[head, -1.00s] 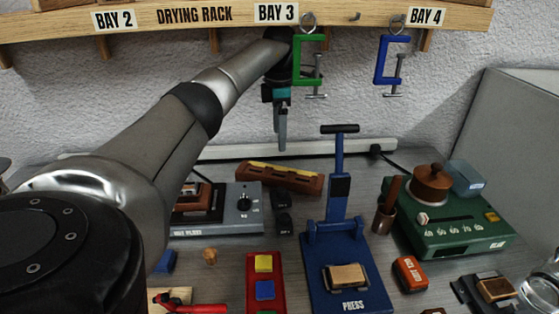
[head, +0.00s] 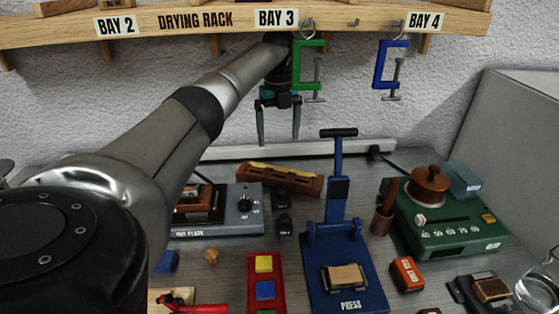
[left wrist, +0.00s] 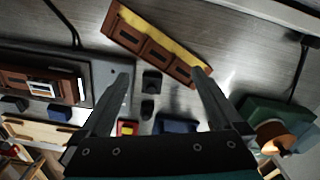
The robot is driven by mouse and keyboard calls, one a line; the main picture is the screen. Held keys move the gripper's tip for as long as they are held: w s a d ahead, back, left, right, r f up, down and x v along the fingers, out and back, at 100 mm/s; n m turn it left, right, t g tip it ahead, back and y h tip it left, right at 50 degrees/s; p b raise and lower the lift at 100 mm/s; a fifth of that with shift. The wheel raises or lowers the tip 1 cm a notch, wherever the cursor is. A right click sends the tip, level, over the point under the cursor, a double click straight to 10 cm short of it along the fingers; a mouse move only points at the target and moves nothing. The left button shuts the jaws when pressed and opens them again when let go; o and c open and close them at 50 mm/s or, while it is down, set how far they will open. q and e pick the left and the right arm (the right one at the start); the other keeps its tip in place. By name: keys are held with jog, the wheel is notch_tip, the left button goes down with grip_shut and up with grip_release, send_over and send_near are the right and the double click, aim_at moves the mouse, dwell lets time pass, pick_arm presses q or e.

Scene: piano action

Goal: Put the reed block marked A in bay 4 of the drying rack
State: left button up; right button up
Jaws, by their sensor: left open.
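A long brown block with a yellow strip (head: 280,178) lies tilted at the back of the bench; it looks like a reed block, and no letter A is readable on it. It also shows in the left wrist view (left wrist: 160,46), with recessed cells along its side. Another brown block (head: 196,205) sits on the hot plate. The drying rack (head: 340,20) runs along the top, with its BAY 4 label (head: 425,20) at right; the bay's inside is cut off. My left gripper (head: 278,142) is open and empty, fingers pointing down above the long block. My right gripper is not in view.
A green clamp (head: 297,66) and a blue clamp (head: 378,66) hang from the rack's front. The blue press (head: 345,290) has a tall handle. A green box (head: 460,230) stands at right, the hot plate (head: 245,222) at left. A red tray (head: 265,308) lies in front.

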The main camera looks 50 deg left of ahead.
pick_arm(q)
jog(key=n, duration=1)
send_over(280, 174)
jog(key=f, duration=0.7)
jog(key=shift+s+a+b, duration=0.1)
jog(key=shift+s+b, duration=0.1)
jog(key=shift+b, duration=0.2)
notch_tip(280, 174, down, 5)
jog(key=shift+w+f+b, duration=0.1)
jog(key=shift+b, duration=0.6)
grip_shut()
notch_tip(280, 174, up, 10)
jog(key=p, duration=0.2)
